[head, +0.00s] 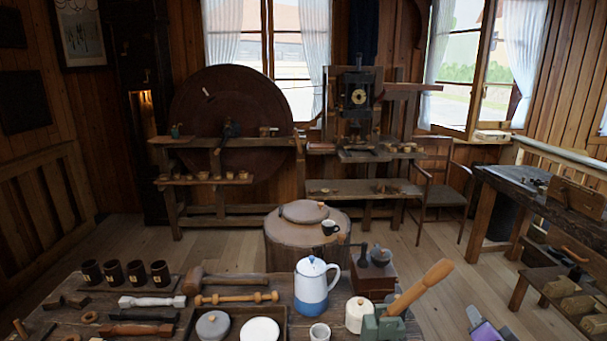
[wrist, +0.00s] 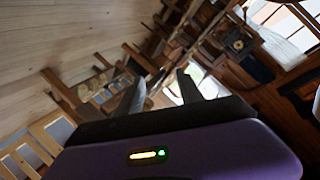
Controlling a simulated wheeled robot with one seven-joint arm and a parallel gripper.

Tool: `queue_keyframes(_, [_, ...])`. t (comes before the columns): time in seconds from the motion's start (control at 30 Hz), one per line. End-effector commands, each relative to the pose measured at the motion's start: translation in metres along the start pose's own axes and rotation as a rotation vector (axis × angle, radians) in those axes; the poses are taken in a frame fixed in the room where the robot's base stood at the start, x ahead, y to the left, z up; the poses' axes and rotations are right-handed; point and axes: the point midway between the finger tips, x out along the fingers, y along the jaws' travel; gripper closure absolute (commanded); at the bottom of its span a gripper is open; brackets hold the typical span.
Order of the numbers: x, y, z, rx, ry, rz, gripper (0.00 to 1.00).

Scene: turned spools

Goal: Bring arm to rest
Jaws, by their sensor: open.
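My gripper shows in the wrist view (wrist: 160,88) with its two dark fingers spread apart and nothing between them. The wrist view is tilted and looks out across the room, over floorboards and benches. In the head view only a purple and grey part of my arm shows at the bottom right, beside the table; the fingertips are not clearly seen there. The gripper touches nothing that I can see.
A wooden table in front holds a blue and white pot (head: 312,287), a coffee grinder (head: 374,271), a mallet (head: 195,281), turned spools (head: 237,298) and several dark mugs (head: 113,273). A stump (head: 290,253) stands behind. A workbench (head: 520,191) is at right. Open floor lies between.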

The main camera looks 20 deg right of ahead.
Motion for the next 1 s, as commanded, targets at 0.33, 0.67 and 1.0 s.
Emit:
queue_keyframes(0.33, [-0.131,-0.023,0.068,-0.466,0.127,-0.246,0.56])
queue_keyframes(0.67, [-0.274,-0.041,0.114,-0.721,0.186,-0.457,0.56])
queue_keyframes(1.0, [-0.408,-0.040,0.136,-0.808,0.109,-0.603,0.56])
